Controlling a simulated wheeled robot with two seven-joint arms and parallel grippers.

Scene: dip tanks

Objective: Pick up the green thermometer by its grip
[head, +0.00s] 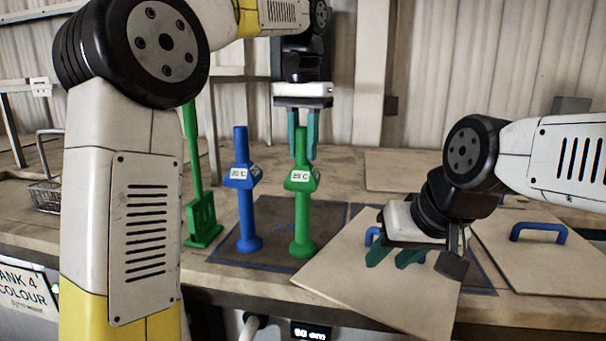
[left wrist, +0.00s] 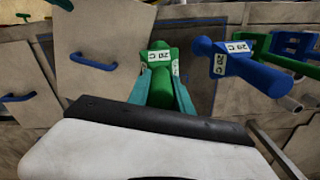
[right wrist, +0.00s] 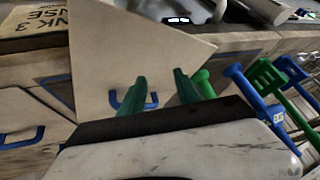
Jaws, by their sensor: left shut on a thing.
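The green thermometer (head: 302,215) stands upright on its round base on a dark mat, with a labelled collar partway up. My left gripper (head: 303,148) comes down from above, its teal fingers shut on the thermometer's upper grip. The left wrist view shows the green thermometer (left wrist: 161,90) between the two fingers. A similar blue thermometer (head: 245,210) stands just left of it, apart from the gripper. My right gripper (head: 397,256) is open above a wooden lid (head: 375,295); that lid's blue handle (right wrist: 133,99) shows near its fingers in the right wrist view.
A green paddle-like tool (head: 203,215) stands left of the blue thermometer. Another lid (head: 550,262) with a blue handle (head: 538,231) lies at the right. A wire basket (head: 45,194) sits far left. The wooden lid overhangs the bench's front edge.

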